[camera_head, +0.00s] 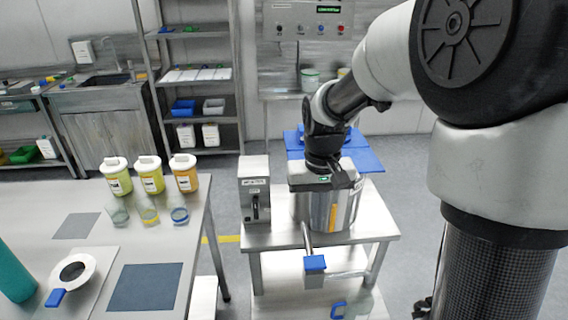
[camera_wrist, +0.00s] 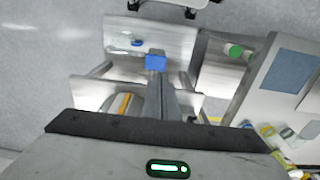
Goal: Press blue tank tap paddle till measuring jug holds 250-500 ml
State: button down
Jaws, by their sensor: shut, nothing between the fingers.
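The steel tank (camera_head: 345,212), with a yellow level strip, stands on a small steel table. Its tap has a blue paddle (camera_head: 315,262) in front of and below the tank; the paddle also shows in the wrist view (camera_wrist: 155,62). The clear measuring jug (camera_wrist: 121,40), with a blue handle, stands on a low surface beyond the paddle in the wrist view; its level cannot be read.
A grey box with a lever (camera_head: 255,195) stands left of the tank. The left table (camera_head: 185,250) holds several lidded tubs, small glasses, a funnel (camera_head: 88,268) and a teal cylinder (camera_head: 14,272). Blue panels (camera_head: 362,160) lie behind the tank. Open floor shows between the tables.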

aim_at(310, 267)
jog(key=shift+w+a+f, duration=0.1)
jog(key=shift+w+f, duration=0.2)
jog(key=shift+f, duration=0.5)
notch_tip(310, 267, down, 14)
jog(key=shift+r+b, duration=0.1)
jog(key=shift+b, duration=0.75)
